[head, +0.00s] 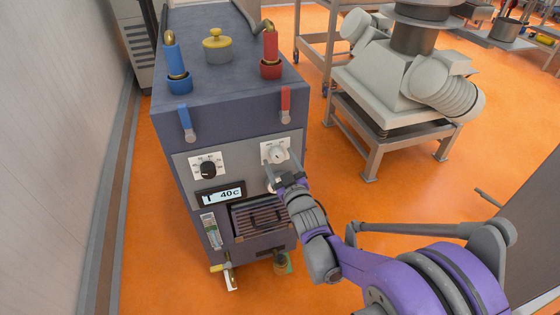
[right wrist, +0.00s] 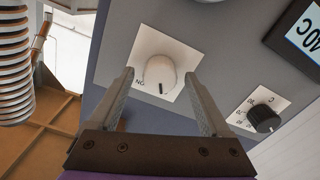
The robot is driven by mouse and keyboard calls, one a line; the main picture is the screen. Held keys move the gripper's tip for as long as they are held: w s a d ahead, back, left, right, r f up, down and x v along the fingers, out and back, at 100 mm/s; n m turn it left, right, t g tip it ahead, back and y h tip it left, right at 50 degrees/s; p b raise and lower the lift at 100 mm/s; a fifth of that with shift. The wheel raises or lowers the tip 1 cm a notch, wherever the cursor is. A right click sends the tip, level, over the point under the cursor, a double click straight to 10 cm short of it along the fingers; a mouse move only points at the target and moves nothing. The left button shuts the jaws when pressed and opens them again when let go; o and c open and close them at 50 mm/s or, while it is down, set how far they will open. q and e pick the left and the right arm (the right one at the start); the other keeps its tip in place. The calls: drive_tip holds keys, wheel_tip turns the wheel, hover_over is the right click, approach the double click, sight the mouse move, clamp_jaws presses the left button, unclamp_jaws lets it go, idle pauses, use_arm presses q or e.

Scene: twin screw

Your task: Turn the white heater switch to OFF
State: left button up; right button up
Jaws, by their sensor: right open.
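The white heater switch (head: 277,155) is a round knob on a pale square plate, at the upper right of the heater unit's front panel (head: 185,170). In the right wrist view the white switch (right wrist: 156,74) shows between and beyond my fingers, its dark mark pointing down in the picture, with lettering to its left on the plate. My right gripper (head: 275,168) is open in front of the switch; in the right wrist view the open right gripper (right wrist: 165,88) has one finger on each side of it. I cannot tell whether the fingers touch it. My left gripper is not in view.
A black dial (head: 208,169) sits left of the switch, above a display (head: 221,193) reading 40C. Red (head: 286,104) and blue (head: 185,122) levers hang above. A machine on a metal stand (head: 385,120) stands to the right. Orange floor lies between.

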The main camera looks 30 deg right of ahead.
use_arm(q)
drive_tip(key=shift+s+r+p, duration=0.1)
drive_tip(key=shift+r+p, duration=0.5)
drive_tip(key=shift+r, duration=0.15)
use_arm(e)
drive_tip(key=v, duration=1)
drive_tip(key=shift+s, duration=0.4)
drive_tip(key=shift+f, duration=0.1)
drive_tip(key=s+a+f+g+y, duration=0.1)
drive_tip(key=s+a+f+g, duration=0.25)
drive_tip(key=s, duration=0.35)
drive_tip(key=s+a+f+m+g+y, duration=0.1)
drive_tip(key=s+a+f+g+y, duration=0.15)
drive_tip(key=s+a+g, duration=0.3)
drive_tip(key=s+a+f+g+y, duration=0.1)
drive_tip(key=s+a+f+g, duration=0.3)
drive_tip(key=s, duration=0.3)
use_arm(q)
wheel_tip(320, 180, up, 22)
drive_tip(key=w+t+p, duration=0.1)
drive_tip(key=p, duration=1.8)
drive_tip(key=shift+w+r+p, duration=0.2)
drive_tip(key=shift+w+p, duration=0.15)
use_arm(e)
wheel_tip(320, 180, up, 22)
drive_tip(key=w+t, duration=0.1)
drive_tip(key=shift+w+d+r, duration=0.25)
drive_tip(key=shift+w+d, duration=0.1)
